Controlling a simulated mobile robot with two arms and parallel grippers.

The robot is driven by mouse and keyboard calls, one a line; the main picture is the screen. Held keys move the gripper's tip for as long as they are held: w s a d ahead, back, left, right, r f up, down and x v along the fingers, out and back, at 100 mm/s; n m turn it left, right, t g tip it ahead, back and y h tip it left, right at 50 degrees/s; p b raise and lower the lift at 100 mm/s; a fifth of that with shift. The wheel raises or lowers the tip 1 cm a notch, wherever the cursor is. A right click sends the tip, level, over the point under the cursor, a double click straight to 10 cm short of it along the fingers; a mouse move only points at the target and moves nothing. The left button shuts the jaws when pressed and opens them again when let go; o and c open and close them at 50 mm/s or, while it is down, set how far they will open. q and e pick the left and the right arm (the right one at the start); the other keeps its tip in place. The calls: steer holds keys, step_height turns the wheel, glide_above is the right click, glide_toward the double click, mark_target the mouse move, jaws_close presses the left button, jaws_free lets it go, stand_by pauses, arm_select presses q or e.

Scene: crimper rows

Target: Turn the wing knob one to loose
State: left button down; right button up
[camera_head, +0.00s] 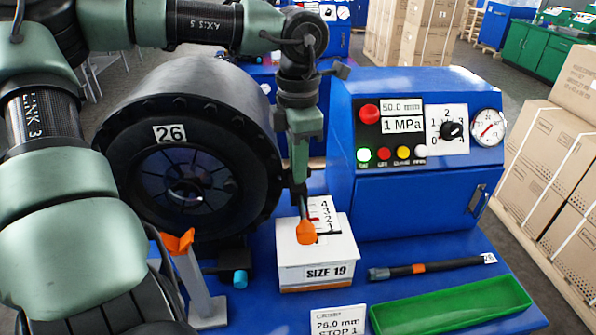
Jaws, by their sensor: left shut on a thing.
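My left gripper (300,188) points down over the white SIZE 19 box (318,272). It is seen edge-on and is shut at a grey lever with an orange tip (306,232) above the box top. The exact contact is hard to see. A second orange, wing-shaped piece (178,242) tops a slanted grey post (201,295) at the lower left, apart from the gripper. No label shows which one is wing knob one. A scale plate with numbers and a red mark (323,218) stands behind the orange tip, partly hidden. My right gripper is not in view.
A big black drum (185,100) labelled 26 stands left of the gripper. A blue control cabinet (415,205) with a dial and gauge stands right. A green tray (450,306) and a black rod (425,268) lie on the blue bench front right.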

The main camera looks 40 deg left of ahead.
arm_select(q)
steer(key=n+b, duration=0.2)
steer(key=shift+f+n+b, duration=0.2)
steer(key=shift+n+b, duration=0.15)
steer(key=shift+n, duration=0.05)
steer(key=n+b, duration=0.3)
steer(key=n, duration=0.1)
steer(key=n+b, duration=0.2)
steer(key=n, duration=0.3)
steer(key=shift+r, duration=0.1)
steer(key=shift+r+n+b, duration=0.1)
steer(key=shift+n+b, duration=0.85)
steer(key=shift+n, duration=0.95)
steer(key=c, duration=1.5)
jaws_free()
step_height(320, 180, up, 8)
steer(key=shift+f, duration=0.1)
